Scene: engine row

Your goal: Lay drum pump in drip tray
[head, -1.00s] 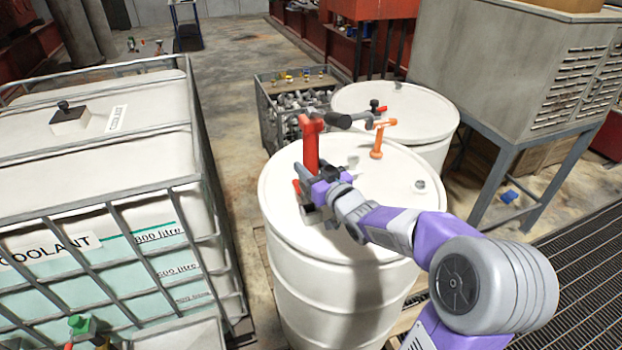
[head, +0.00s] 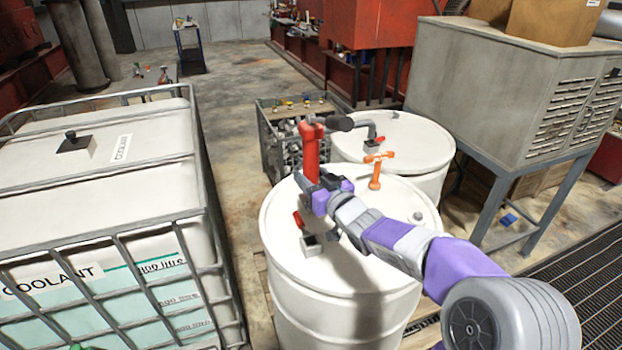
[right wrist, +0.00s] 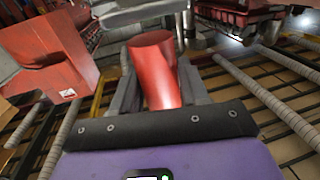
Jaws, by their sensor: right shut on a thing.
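The drum pump (head: 311,152) has an upright red body and a dark handle reaching right from its top. My right gripper (head: 320,195) is shut on its lower body, over the front white drum (head: 345,272). In the right wrist view, the red pump body (right wrist: 155,70) stands between the fingers of the gripper (right wrist: 158,92). The pump's lower end is hidden by the gripper in the head view, so its gap above the drum cannot be read. No drip tray can be clearly made out. My left gripper is out of view.
An orange tap (head: 376,170) and a grey block with a red lever (head: 314,243) are on the front drum. A second white drum (head: 420,150) stands behind. The caged coolant tank (head: 110,228) is left; a grey cabinet (head: 510,95) is right.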

